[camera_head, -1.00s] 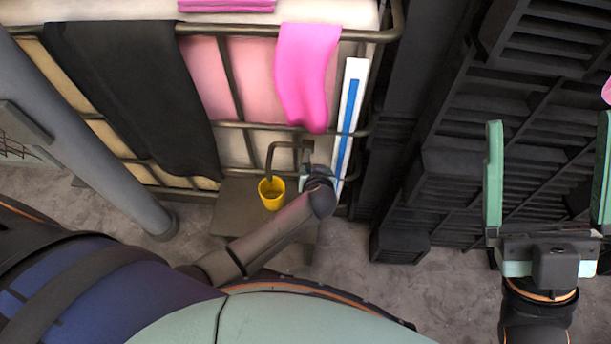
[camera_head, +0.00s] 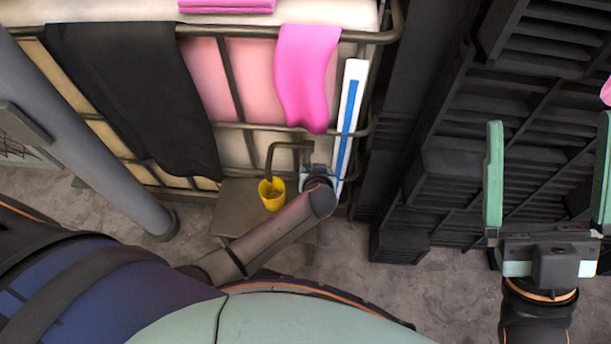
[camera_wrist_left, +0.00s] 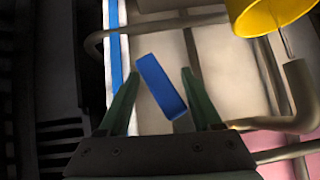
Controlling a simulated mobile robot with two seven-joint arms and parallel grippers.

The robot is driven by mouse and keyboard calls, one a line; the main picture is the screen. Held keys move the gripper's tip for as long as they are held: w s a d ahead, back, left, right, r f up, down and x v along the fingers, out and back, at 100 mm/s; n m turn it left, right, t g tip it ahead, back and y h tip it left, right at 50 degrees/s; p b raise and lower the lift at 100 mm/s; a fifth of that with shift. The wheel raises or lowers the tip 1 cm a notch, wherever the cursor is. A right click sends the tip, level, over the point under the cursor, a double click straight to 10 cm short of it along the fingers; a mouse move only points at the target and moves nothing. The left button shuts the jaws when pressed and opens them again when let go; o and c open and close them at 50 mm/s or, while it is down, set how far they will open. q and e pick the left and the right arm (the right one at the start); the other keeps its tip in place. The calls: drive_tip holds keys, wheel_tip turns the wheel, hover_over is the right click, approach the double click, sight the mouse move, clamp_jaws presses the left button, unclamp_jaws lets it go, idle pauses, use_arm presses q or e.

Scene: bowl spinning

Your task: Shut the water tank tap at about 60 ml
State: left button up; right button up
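The tap's blue handle (camera_wrist_left: 162,87) sits tilted between the fingers of my left gripper (camera_wrist_left: 160,70) in the left wrist view. The fingers are apart, with gaps to the handle. In the head view my left gripper (camera_head: 308,171) is at the tank's front by the tap pipe (camera_head: 283,145), and my wrist hides the handle. A yellow cup (camera_head: 272,194) stands under the spout; it also shows in the left wrist view (camera_wrist_left: 268,14), with a thin stream between spout and cup. The level in the cup is unreadable. My right gripper (camera_head: 549,120) is open and empty.
A white gauge strip with a blue bar (camera_head: 348,130) runs up the tank's right side. The cup stands on a low stand (camera_head: 230,205). Metal cage bars (camera_head: 229,75) cross the tank. Black crates (camera_head: 450,190) fill the right side. A grey post (camera_head: 100,140) stands at left.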

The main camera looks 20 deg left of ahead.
use_arm(q)
drive_tip(key=shift+h, duration=0.4)
drive_tip(key=s+a+p, duration=0.3)
drive_tip(key=shift+r+p, duration=0.2)
drive_tip(key=shift+p, duration=0.1)
idle(0.8)
drive_tip(key=shift+d, duration=0.1)
drive_tip(key=shift+w+d, duration=0.2)
drive_tip(key=shift+d, duration=0.15)
drive_tip(key=shift+s+r, duration=0.1)
